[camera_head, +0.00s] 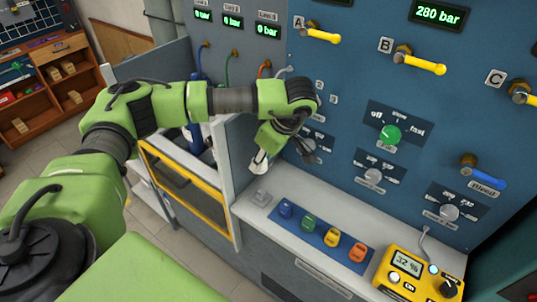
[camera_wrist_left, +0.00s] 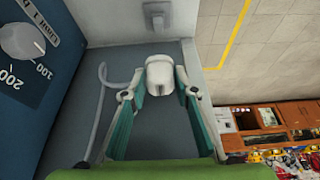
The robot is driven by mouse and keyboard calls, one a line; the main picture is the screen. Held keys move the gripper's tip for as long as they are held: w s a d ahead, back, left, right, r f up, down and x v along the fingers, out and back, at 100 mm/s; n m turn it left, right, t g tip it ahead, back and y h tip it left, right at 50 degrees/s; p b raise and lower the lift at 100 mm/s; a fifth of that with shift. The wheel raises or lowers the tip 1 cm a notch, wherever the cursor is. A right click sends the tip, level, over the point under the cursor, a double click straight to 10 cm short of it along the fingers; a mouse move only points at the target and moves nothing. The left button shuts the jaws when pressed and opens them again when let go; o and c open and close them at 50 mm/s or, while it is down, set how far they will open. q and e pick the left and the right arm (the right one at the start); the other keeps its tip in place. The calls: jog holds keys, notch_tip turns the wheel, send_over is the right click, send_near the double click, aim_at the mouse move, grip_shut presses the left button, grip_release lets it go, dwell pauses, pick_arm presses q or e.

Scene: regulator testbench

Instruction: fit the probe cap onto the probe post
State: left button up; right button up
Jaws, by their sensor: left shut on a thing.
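The white probe cap (camera_wrist_left: 160,80) sits between the fingers of my left gripper (camera_wrist_left: 160,95), which is shut on it. In the head view my left gripper (camera_head: 268,150) hangs over the left end of the grey ledge, with the cap (camera_head: 259,163) at its tip. The probe post (camera_head: 260,196) is a small grey piece on a square base at the ledge's left end. It also shows at the top of the left wrist view (camera_wrist_left: 157,17). The cap is apart from the post, above it in the head view. My right gripper is not in view.
The blue panel (camera_head: 345,75) with knobs and yellow valve handles rises close behind my gripper. A blue strip (camera_head: 318,236) with several coloured caps lies right of the post. A yellow meter (camera_head: 415,280) stands further right. A grey hose (camera_wrist_left: 102,110) runs beside my gripper.

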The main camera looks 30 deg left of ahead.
aim_at(263, 190)
pick_arm(q)
jog(key=shift+f, duration=0.4)
jog(key=shift+f+b, duration=2)
jog(key=shift+f, duration=0.95)
jog(key=shift+f+b, duration=0.4)
jog(key=shift+f, duration=0.3)
jog(key=shift+r, duration=0.1)
jog(key=shift+f+b, duration=0.95)
